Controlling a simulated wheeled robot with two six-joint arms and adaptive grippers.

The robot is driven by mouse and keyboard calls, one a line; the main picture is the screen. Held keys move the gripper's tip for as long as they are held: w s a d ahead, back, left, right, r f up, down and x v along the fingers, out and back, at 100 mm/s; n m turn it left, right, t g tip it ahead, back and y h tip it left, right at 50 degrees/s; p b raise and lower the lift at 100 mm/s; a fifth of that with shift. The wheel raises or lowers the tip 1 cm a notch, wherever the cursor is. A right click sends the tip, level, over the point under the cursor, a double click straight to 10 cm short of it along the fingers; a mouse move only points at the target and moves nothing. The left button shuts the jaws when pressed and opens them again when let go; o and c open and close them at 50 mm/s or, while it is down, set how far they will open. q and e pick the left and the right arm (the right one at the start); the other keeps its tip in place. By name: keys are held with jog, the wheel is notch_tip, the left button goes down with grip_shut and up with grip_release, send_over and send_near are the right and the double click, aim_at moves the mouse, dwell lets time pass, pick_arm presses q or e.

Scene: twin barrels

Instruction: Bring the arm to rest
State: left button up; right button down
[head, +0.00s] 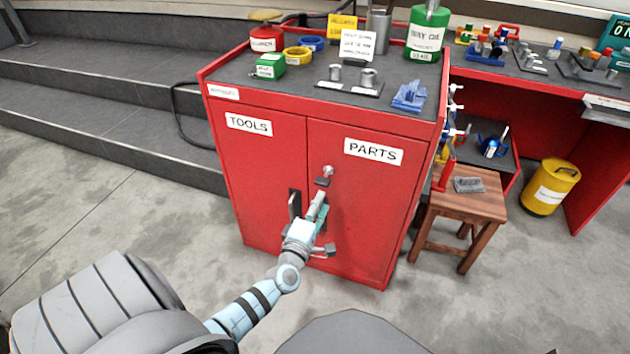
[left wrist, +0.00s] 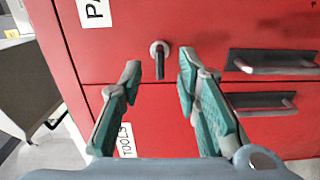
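My left gripper (head: 320,204) is in front of the red cabinet (head: 265,190), near the seam between its two doors. In the left wrist view its teal fingers (left wrist: 158,76) are spread apart with nothing between them, open and empty. Beyond the fingertips is a round silver lock (left wrist: 160,50) with a dark bar; it also shows in the head view (head: 327,171). Both doors, labelled TOOLS and PARTS, look shut. The TOOLS door handle (head: 294,205) is left of the gripper. My right gripper is not in view.
Containers, including a green can (head: 427,35), and a blue part (head: 409,96) stand on the cabinet top. A wooden stool (head: 466,205) and a yellow barrel (head: 551,188) stand to the right. Grey steps (head: 110,75) are at the left. Floor before the cabinet is clear.

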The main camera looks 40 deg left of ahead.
pick_arm(q)
jog(key=v, duration=0.3)
jog(key=shift+s+d, duration=0.1)
jog(key=shift+s, duration=0.15)
